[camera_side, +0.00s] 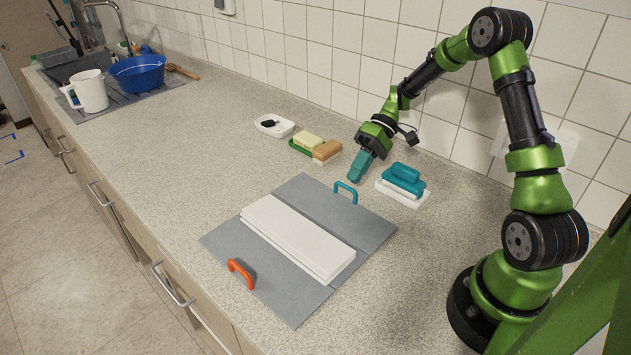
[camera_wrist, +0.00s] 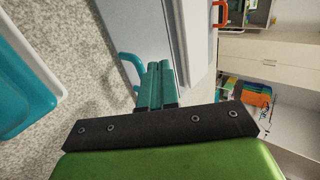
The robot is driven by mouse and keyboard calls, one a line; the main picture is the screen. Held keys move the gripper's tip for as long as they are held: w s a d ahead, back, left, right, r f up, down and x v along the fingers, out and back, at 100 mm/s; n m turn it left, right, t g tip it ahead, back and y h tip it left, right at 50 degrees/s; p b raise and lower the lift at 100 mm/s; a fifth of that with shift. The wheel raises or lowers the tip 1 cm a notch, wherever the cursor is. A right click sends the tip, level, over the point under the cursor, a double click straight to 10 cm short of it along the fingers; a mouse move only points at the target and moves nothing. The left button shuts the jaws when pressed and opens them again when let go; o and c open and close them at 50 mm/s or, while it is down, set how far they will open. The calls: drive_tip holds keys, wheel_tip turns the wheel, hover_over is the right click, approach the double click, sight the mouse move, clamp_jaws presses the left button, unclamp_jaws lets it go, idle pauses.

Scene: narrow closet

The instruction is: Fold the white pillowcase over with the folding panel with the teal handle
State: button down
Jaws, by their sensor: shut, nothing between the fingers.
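The white pillowcase (camera_side: 298,237) lies as a long folded strip across the middle of a grey folding board, and it also shows in the wrist view (camera_wrist: 199,45). The board's far panel (camera_side: 318,197) lies flat and carries the teal handle (camera_side: 346,191), an upright loop near its far edge. The near panel (camera_side: 262,272) lies flat and carries an orange handle (camera_side: 240,273). My gripper (camera_side: 355,178) has teal fingers, is shut and empty, and is above and beyond the teal handle. In the wrist view the teal handle (camera_wrist: 131,68) is just left of the closed fingertips (camera_wrist: 158,68).
A white tray with teal items (camera_side: 403,185) stands right of my gripper. Sponges (camera_side: 318,147) and a white dish (camera_side: 274,125) lie to its left near the tiled wall. A blue bowl (camera_side: 137,73) and white jug (camera_side: 88,91) stand by the sink. Counter left of the board is clear.

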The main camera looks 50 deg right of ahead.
drive_tip(key=shift+d+f+y, duration=0.4)
drive_tip(key=shift+f, duration=0.25)
drive_tip(key=shift+d+f, duration=0.35)
drive_tip(key=shift+f, duration=0.35)
drive_tip(key=shift+r, duration=0.5)
drive_tip(key=s+a+r, duration=0.2)
drive_tip(key=s, duration=0.5)
drive_tip(key=s+a+r, duration=0.2)
drive_tip(key=s, duration=0.6)
drive_tip(key=shift+s, duration=0.3)
